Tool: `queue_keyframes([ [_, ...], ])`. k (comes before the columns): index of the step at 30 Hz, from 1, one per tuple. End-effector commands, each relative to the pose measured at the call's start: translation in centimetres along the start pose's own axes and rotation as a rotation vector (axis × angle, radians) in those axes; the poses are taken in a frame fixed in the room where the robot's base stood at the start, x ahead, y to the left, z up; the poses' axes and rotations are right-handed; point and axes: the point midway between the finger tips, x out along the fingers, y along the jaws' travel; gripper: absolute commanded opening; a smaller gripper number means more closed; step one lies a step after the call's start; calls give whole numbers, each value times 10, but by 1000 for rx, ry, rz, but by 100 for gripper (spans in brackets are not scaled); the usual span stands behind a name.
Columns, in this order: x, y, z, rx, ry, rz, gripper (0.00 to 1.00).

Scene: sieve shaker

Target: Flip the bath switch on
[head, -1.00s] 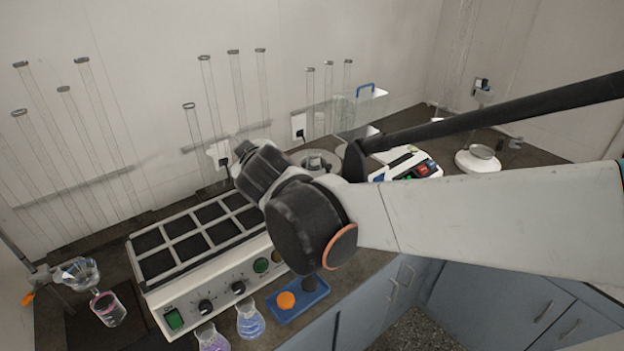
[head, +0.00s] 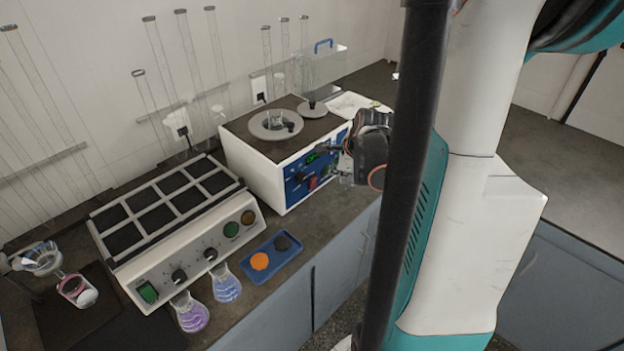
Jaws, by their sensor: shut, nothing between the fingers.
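The bath is a white box (head: 250,163) with a dark top and a blue front panel (head: 296,190). The panel has a green display (head: 312,157), a dark knob and a red switch (head: 312,183). I cannot tell from this view whether the switch is on or off. My gripper (head: 338,160) is shut and empty. It is in front of the right part of the panel, to the right of the red switch. Its fingers point left, and I cannot tell whether they touch the panel. The gripper partly hides the panel's right end.
Two flasks (head: 227,285) and a blue tray (head: 272,268) stand at the counter's front. My arm covers the right of the view.

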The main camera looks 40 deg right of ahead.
Motion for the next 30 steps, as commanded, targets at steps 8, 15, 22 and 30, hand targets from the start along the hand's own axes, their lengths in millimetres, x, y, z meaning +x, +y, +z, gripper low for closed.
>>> queue_keyframes([
  [8,10,26,-29,568,-144,133,0],
  [15,9,31,-32,698,-182,171,0],
  [22,8,30,-31,697,-182,171,0],
  [30,28,32,-28,693,-182,170,0],
])
